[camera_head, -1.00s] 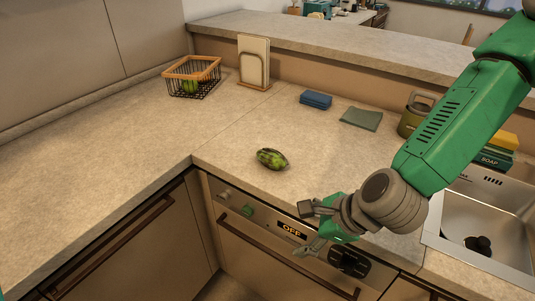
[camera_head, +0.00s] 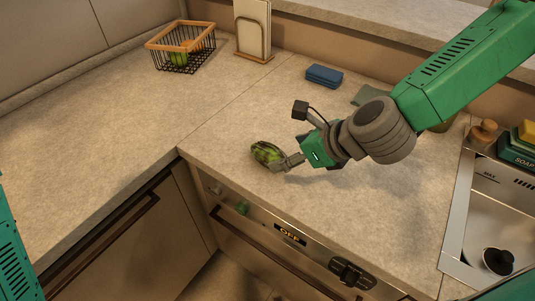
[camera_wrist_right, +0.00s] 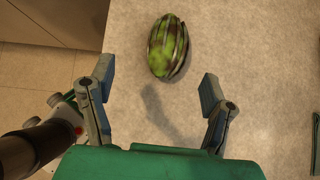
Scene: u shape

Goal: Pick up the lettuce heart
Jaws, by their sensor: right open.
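The lettuce heart (camera_head: 266,154) is a small oval, mottled green and dark, lying on the counter near its front edge above the oven. It also shows in the right wrist view (camera_wrist_right: 167,46), beyond the fingertips and between their lines, a little left of centre. My right gripper (camera_head: 288,160) is at the lettuce's right side in the head view, with a finger in front of part of it. In the wrist view the right gripper (camera_wrist_right: 158,85) is open with nothing between its fingers. My left gripper is not in view; only a bit of my left arm shows at the left edge.
A wire basket (camera_head: 157,53) with a green item stands at the back left, beside a board in a holder (camera_head: 239,43). A blue sponge (camera_head: 324,76) and a green cloth (camera_head: 369,95) lie behind my right gripper. The sink (camera_head: 461,217) is at right.

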